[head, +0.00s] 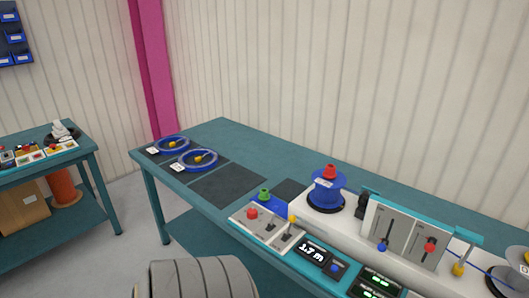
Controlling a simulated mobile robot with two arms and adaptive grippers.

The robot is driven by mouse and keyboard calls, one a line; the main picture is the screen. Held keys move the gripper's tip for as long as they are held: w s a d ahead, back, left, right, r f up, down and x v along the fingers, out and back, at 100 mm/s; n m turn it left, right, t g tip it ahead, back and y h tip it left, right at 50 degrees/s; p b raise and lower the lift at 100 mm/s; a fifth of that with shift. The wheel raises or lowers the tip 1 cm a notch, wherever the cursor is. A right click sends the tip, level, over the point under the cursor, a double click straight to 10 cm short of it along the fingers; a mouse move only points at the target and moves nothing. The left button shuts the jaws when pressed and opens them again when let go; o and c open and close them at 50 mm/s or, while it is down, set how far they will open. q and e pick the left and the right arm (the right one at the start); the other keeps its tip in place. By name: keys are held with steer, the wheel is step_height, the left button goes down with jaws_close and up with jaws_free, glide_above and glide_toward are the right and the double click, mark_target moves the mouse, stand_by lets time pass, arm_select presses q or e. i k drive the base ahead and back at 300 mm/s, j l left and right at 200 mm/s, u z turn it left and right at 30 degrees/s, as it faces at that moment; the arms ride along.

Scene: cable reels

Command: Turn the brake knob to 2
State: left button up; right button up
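A cable reel machine with a white body (401,252) runs along the right part of the teal bench. A blue spool (326,191) with a red knob on top (330,171) stands on it. A yellow knob (458,269) sits right of the panel. No brake label or number scale is legible, so I cannot tell which is the brake knob. Neither of my grippers is in view.
Two blue cable rings (199,160) lie on dark mats at the bench's left end. Another bench (85,156) stands at far left.

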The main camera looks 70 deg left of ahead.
mark_target(251, 213)
steer(key=u, duration=2.15)
